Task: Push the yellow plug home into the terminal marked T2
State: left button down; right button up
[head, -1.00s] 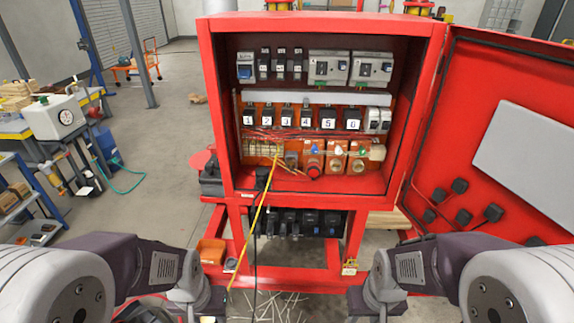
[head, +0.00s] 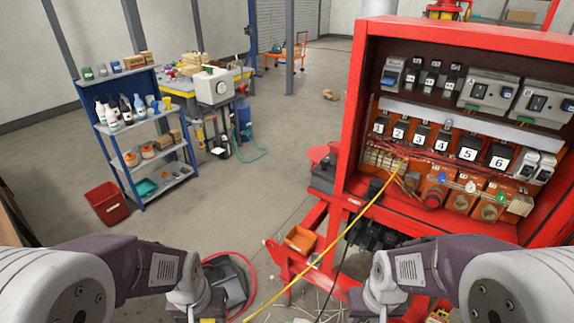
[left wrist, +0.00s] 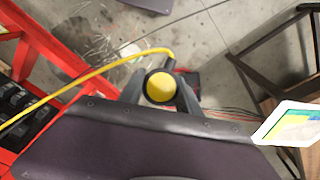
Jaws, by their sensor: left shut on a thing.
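The yellow plug (left wrist: 160,88) shows end-on as a yellow disc in a dark ring in the left wrist view. My left gripper (left wrist: 160,92) is shut on it, one finger on each side. A yellow cable (left wrist: 95,73) curves from beside the plug toward the left edge. In the head view the yellow cable (head: 325,250) runs from the cabinet down to the bottom edge. A beige terminal row (head: 384,160) sits in the cabinet, low on the left; no T2 mark is readable. My right gripper's fingers are below the head view's edge.
The red cabinet (head: 352,112) stands at the right, on a red frame with an orange bin (head: 301,240). A blue shelf (head: 120,139) and red bin (head: 107,203) stand at the left. Grey floor between them is open. The left wrist view shows a dark stand (left wrist: 262,62).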

pick_arm(q)
jog(key=shift+s+f, duration=0.1)
jog(key=shift+f, duration=0.25)
jog(key=w+f, duration=0.2)
jog(key=w, duration=0.6)
jog(key=shift+w+a+f, duration=0.2)
jog(key=shift+a+f, duration=0.15)
jog(key=shift+a, duration=0.05)
jog(key=shift+w, duration=0.15)
